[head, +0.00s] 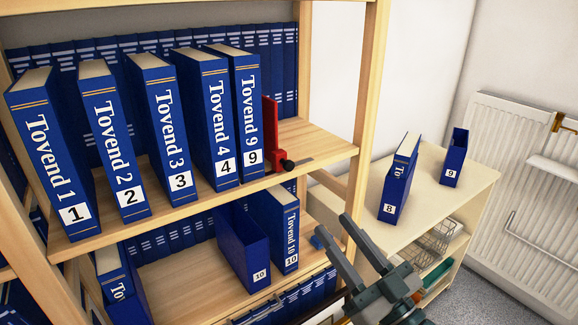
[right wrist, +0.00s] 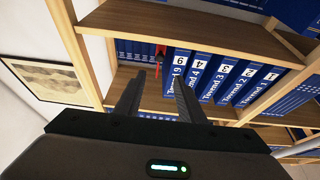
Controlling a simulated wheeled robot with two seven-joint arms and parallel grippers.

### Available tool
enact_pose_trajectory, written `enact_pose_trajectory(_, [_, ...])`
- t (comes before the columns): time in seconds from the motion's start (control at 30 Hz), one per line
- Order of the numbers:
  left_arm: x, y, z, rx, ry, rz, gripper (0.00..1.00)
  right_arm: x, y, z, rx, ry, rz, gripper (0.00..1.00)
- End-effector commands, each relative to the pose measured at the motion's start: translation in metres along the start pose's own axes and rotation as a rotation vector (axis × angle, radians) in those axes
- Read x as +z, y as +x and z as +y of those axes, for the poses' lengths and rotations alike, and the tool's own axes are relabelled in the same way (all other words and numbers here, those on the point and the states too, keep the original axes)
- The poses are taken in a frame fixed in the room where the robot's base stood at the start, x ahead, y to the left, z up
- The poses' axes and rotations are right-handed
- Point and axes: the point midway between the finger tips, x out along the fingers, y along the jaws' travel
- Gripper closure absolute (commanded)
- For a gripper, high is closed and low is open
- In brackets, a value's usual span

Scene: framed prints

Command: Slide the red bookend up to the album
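The red bookend (head: 270,128) stands upright on the upper shelf, just right of the blue album Tovend 9 (head: 247,115). It has a black knob at its front foot. In the right wrist view the bookend (right wrist: 161,49) shows beside album 9 (right wrist: 179,61), with what looks like a narrow gap; I cannot tell its exact width. My right gripper (head: 332,225) is open and empty, below and to the right of the bookend, in front of the shelf. In the right wrist view its fingers (right wrist: 157,76) are apart, the bookend beyond them. My left gripper is not in view.
Albums 1 to 4 (head: 209,115) lean left of album 9. A lower shelf holds album 10 (head: 285,230) and an empty blue slipcase (head: 243,250). The shelf's wooden post (head: 366,100) rises at right. A side cabinet (head: 450,190) bears album 8 (head: 399,180) and a slipcase (head: 454,158).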

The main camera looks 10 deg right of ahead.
Motion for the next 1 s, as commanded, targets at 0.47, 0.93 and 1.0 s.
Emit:
enact_pose_trajectory(0.47, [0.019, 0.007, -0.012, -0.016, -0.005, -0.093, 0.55, 0.002, 0.023, 0.000, -0.001, -0.001, 0.004, 0.64])
enact_pose_trajectory(0.93, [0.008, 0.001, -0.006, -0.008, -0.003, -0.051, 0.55, -0.003, 0.096, 0.000, 0.000, 0.001, 0.002, 0.64])
enact_pose_trajectory(1.0, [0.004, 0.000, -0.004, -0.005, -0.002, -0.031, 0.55, -0.003, 0.108, 0.000, 0.000, 0.001, 0.002, 0.64])
